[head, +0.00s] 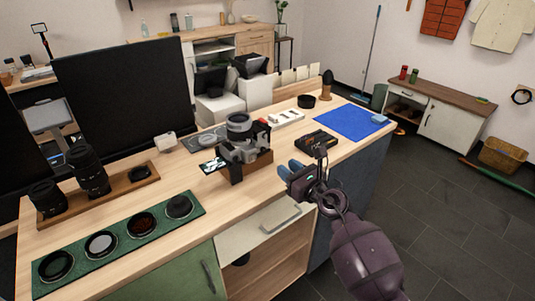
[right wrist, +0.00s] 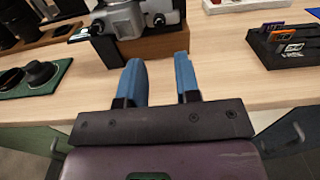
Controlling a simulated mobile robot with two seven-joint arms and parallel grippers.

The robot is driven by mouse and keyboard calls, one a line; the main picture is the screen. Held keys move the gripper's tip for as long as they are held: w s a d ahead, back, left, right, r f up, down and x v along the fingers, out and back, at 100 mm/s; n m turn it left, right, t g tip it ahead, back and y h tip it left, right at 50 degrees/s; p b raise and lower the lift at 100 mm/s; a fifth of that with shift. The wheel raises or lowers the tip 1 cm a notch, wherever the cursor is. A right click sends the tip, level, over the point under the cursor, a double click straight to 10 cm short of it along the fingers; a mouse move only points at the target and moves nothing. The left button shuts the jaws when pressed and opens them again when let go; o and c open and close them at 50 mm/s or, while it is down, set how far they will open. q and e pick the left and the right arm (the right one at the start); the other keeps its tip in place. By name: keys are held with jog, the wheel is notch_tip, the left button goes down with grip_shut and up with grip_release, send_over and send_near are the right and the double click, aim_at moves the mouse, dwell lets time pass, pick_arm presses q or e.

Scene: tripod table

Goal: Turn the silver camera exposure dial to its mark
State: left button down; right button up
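The silver camera (head: 243,143) stands on a wooden block (head: 258,162) near the middle of the table, with its lens pointing up. Its dial is too small to make out in the head view. In the right wrist view the lower part of the camera (right wrist: 125,18) shows at the top, with dark round knobs on it. My right gripper (head: 288,170) is in front of the camera block at the table's front edge. Its two blue fingers (right wrist: 161,75) are apart with nothing between them. My left gripper is not in view.
A black card tray (head: 316,141) and a blue mat (head: 350,122) lie right of the camera. A green filter mat (head: 120,240) and a wooden lens tray (head: 125,182) are at the left. Bare wood lies in front of the camera.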

aim_at(265, 150)
jog(key=b+x, duration=0.1)
jog(key=x, duration=0.2)
jog(key=b+x, duration=0.1)
jog(key=x, duration=0.3)
jog(key=shift+w+a+f, duration=0.2)
jog(key=shift+w, duration=0.05)
jog(key=shift+w+a, duration=0.35)
jog(key=shift+w, duration=0.2)
jog(key=shift+w+a+r, duration=0.15)
jog(key=shift+w+r, duration=0.05)
